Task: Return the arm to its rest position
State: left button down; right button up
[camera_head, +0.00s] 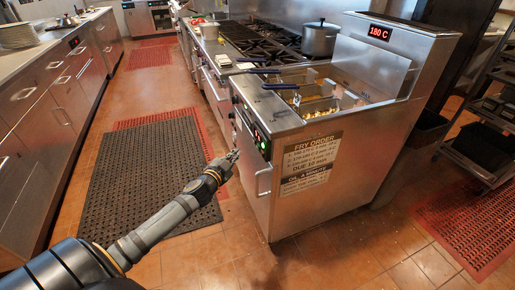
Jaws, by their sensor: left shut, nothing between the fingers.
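My left arm reaches in from the lower left, and its gripper (232,157) is shut and empty. It is in the air in front of the fryer (330,190), just left of the fryer's front panel and handle. From this view I cannot tell whether it touches the panel. My right gripper does not show.
The fryer has a green-lit control panel (257,139), blue-handled baskets (281,86) and a red "180 C" display (380,32). A pot (320,39) stands on the stove behind. Steel drawers (62,90) line the left. A dark mat (140,170) covers the aisle floor.

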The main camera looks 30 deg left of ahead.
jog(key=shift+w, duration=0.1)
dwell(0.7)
